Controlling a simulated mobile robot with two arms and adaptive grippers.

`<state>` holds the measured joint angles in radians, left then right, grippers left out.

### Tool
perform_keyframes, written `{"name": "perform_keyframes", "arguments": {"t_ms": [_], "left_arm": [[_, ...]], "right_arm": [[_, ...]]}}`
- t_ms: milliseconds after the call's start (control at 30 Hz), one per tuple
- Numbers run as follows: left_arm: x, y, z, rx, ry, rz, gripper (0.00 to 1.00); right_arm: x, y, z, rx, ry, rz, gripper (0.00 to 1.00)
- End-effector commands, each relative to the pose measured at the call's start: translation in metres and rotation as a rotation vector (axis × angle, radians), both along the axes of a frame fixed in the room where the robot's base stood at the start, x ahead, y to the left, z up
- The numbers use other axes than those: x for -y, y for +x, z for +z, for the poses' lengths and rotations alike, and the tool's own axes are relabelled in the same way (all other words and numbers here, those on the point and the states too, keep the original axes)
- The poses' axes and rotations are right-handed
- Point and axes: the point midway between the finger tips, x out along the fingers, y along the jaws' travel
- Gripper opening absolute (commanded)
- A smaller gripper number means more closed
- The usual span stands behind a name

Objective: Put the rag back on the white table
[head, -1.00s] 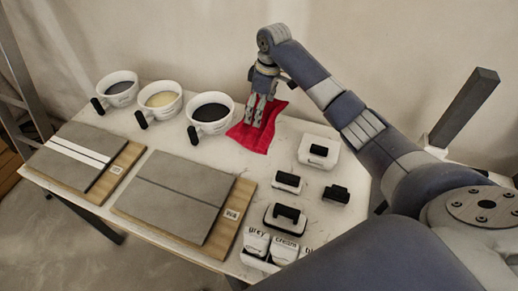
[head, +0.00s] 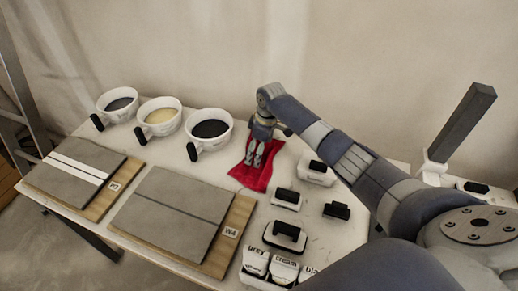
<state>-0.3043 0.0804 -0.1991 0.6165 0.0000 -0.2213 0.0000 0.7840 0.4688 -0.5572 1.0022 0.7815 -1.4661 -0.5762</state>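The red rag (head: 262,180) is spread out at the white table (head: 318,225), to the right of the bowl with dark contents. Whether all of it touches the tabletop is hard to tell. My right gripper (head: 253,165) points down at the middle of the rag, with its fingertips against the cloth. The rag has moved along with it, so the fingers appear shut on the rag; the pinch itself is too small to see. My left gripper is not in view.
Three bowls (head: 209,130) stand along the back. Two tile boards (head: 170,212) lie at the left and centre. Several black-handled tools (head: 337,211) sit right of the rag, with labelled containers (head: 284,270) at the front. A grey post (head: 462,120) rises at the right.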

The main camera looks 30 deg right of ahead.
Motion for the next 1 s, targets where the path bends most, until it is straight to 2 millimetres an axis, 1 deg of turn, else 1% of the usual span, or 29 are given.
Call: {"name": "perform_keyframes", "arguments": {"t_ms": [233,267,300,667,767,867,1000], "left_arm": [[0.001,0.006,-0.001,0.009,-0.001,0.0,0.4],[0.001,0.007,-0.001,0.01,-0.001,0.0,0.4],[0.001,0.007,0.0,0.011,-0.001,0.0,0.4],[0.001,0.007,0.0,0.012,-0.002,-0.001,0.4],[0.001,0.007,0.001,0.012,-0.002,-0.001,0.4],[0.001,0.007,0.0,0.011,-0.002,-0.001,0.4],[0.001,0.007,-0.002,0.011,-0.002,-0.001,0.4]], "right_arm": [[0.0,0.0,-0.002,0.001,0.001,0.0,0.62],[0.0,0.0,-0.002,0.0,0.0,0.0,0.95],[0.0,0.0,-0.001,0.001,0.001,0.0,1.0],[0.0,0.0,-0.001,0.0,0.0,0.0,1.0],[0.0,0.0,0.003,0.001,0.0,0.0,1.0],[0.001,0.0,0.015,0.004,0.001,0.0,1.0],[0.004,-0.003,0.043,0.006,0.001,0.001,1.0]]}}
